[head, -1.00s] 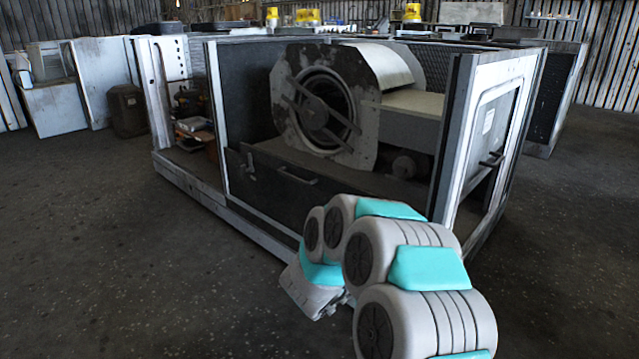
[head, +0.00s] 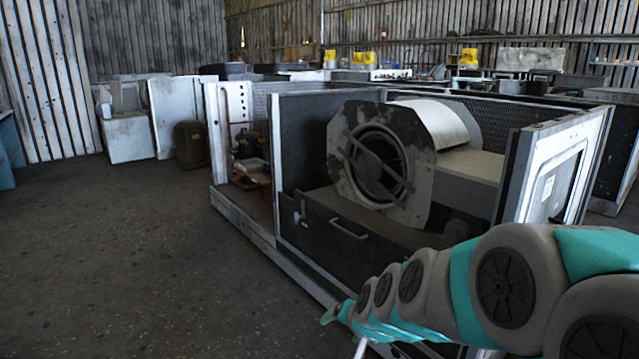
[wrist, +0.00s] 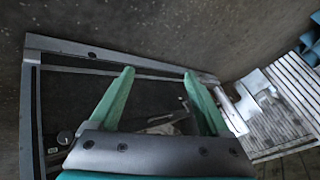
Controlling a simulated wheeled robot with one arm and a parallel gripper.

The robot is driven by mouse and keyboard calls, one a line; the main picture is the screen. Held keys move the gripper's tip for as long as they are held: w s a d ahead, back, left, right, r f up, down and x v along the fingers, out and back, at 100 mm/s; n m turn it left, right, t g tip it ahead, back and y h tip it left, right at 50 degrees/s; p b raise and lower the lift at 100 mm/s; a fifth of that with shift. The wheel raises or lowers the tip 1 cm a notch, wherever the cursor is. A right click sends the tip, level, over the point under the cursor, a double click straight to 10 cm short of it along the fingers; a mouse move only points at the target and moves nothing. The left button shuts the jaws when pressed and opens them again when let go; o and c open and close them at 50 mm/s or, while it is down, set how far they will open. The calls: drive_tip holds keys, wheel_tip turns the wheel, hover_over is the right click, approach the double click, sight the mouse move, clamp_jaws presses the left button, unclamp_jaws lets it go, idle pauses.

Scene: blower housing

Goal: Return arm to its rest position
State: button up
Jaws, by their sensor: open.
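My arm reaches in from the lower right of the head view, with rounded grey and teal links. My gripper (wrist: 158,76) shows in the wrist view as two green fingers spread wide apart, with nothing held between them. In the head view only a small teal end near the bottom centre may belong to it. The blower housing (head: 352,185) is a grey metal unit with a round inlet, inside a large open-sided frame. The arm passes in front of the frame's lower right side in the picture. A dark panel with a light metal edge (wrist: 95,52) lies beyond the fingers.
A drawer-like panel with a handle (head: 335,225) is at the front of the frame. White cabinets (head: 130,138) and a dark canister (head: 191,145) stand at the back left. Yellow containers (head: 469,57) are far behind. The floor (head: 110,260) at left is clear.

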drive_tip(key=s+d+r+n+g+h+p, duration=0.1)
drive_tip(key=s+d+g, duration=0.2)
drive_tip(key=s, duration=0.7)
drive_tip(key=s+d+n+g+h+p, duration=0.1)
drive_tip(key=s+d+n+g, duration=0.1)
drive_tip(key=s, duration=0.9)
drive_tip(key=s+d+r+n+g+h+p, duration=0.1)
drive_tip(key=s+d+g, duration=0.3)
drive_tip(key=s, duration=0.7)
drive_tip(key=shift+d+r+n, duration=0.3)
drive_tip(key=shift+d+r, duration=0.05)
drive_tip(key=shift+d, duration=0.35)
